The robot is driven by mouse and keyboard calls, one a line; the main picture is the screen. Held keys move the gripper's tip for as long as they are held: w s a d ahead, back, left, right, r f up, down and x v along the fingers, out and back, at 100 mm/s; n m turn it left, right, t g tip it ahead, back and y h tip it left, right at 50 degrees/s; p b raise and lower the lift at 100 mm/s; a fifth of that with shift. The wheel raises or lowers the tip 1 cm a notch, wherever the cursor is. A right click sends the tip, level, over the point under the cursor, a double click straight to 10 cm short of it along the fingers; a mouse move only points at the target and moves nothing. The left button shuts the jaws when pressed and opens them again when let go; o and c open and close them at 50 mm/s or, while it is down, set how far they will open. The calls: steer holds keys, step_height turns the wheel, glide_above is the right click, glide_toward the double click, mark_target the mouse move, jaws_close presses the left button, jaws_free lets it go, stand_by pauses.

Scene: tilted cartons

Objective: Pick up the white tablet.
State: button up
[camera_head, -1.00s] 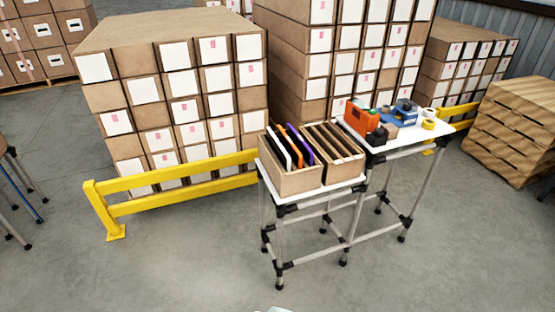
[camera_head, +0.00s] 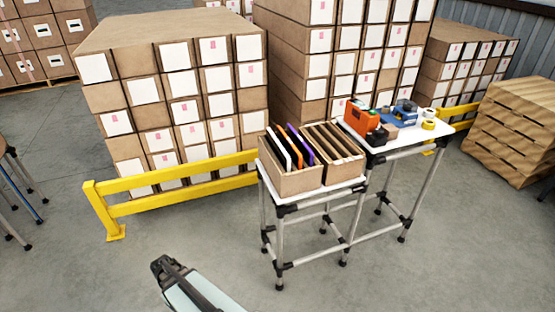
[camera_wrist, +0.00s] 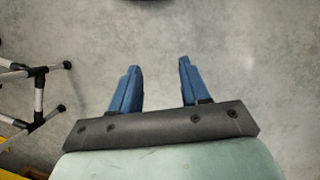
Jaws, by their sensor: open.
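The white tablet (camera_head: 278,147) stands on edge, slightly tilted, at the left side of the left carton (camera_head: 291,184). Only its upper part shows above the carton wall. Dark, orange (camera_head: 286,145) and purple (camera_head: 301,145) flat items lean beside it in the same carton. My gripper (camera_wrist: 158,73) shows in the wrist view with its two blue fingers apart and nothing between them, over grey floor. In the head view, part of my arm reaches in at the bottom, left of the table and well apart from the tablet.
A second carton (camera_head: 344,176) with several brown dividers stands right of the first on the white table (camera_head: 287,202). A farther table holds an orange case (camera_head: 361,118) and tape rolls (camera_head: 429,124). A yellow barrier (camera_head: 170,198) and stacked boxes stand behind. Table legs (camera_wrist: 38,100) show in the wrist view.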

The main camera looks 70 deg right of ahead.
steer(key=w+d+r+m+t, duration=0.1)
steer(key=w+d+r, duration=0.2)
steer(key=d+r, duration=0.35)
steer(key=w+d+r+m+t, duration=0.1)
steer(key=w+d+r, duration=0.25)
steer(key=d, duration=0.55)
step_height(320, 180, up, 42)
steer(key=m+t+h, duration=0.3)
steer(key=m, duration=0.1)
glide_above(278, 141)
steer(key=s+a, duration=0.1)
steer(key=shift+w+d+f, duration=0.15)
steer(key=shift+w+f, duration=0.05)
steer(key=shift+f, duration=2.1)
steer(key=shift+w+d+f, duration=0.1)
steer(key=shift+w+f, duration=0.05)
steer(key=shift+f, duration=2.2)
steer(key=shift+w+d+f, duration=0.15)
steer(key=shift+w+f, duration=0.05)
steer(key=shift+f, duration=2.1)
steer(key=shift+c, duration=0.4)
jaws_close()
